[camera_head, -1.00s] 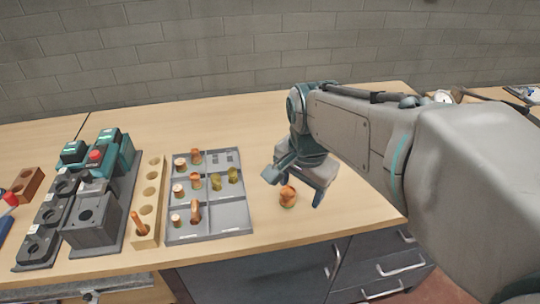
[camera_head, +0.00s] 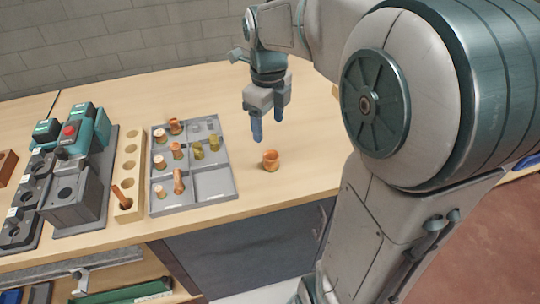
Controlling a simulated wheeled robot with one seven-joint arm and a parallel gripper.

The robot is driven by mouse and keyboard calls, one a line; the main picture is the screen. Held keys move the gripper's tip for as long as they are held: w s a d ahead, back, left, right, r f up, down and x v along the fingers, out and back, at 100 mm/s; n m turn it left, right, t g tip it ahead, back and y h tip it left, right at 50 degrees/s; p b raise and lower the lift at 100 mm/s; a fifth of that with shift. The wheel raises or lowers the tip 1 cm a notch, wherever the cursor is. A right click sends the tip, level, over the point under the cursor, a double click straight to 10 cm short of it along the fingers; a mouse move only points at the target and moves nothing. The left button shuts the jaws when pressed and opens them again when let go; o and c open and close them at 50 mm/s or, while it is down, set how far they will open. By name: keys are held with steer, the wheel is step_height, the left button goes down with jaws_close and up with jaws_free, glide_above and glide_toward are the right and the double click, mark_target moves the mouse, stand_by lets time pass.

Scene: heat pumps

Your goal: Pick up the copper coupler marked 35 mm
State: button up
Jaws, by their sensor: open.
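Several copper fittings stand in a grey compartment tray (camera_head: 207,186) on the wooden table. Copper pieces show in the left column (camera_head: 160,135) and near the middle (camera_head: 176,150), with brass-coloured pieces (camera_head: 198,150) to their right. One copper fitting (camera_head: 271,160) stands alone on the table, right of the tray. No size marking is legible, so I cannot tell which is the 35 mm coupler. My gripper (camera_head: 267,128) points down, open and empty, above the table, up and slightly left of the lone fitting in the picture and apart from it.
A wooden block with holes (camera_head: 127,175) holds a copper-coloured rod left of the tray. Dark fixtures with teal machines (camera_head: 85,130) stand further left. The table's front edge runs below the tray, above a dark cabinet (camera_head: 240,245). Bare table lies behind my gripper.

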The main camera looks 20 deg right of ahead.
glide_above(271, 155)
steer(key=f, duration=0.6)
steer(key=shift+s+a+f, duration=0.1)
steer(key=shift+a+f, duration=0.15)
steer(key=shift+a, duration=0.05)
steer(key=f, duration=0.4)
steer(key=shift+d+f, duration=0.15)
steer(key=shift+d, duration=0.2)
steer(key=shift+f, duration=0.5)
steer(key=c, duration=1.1)
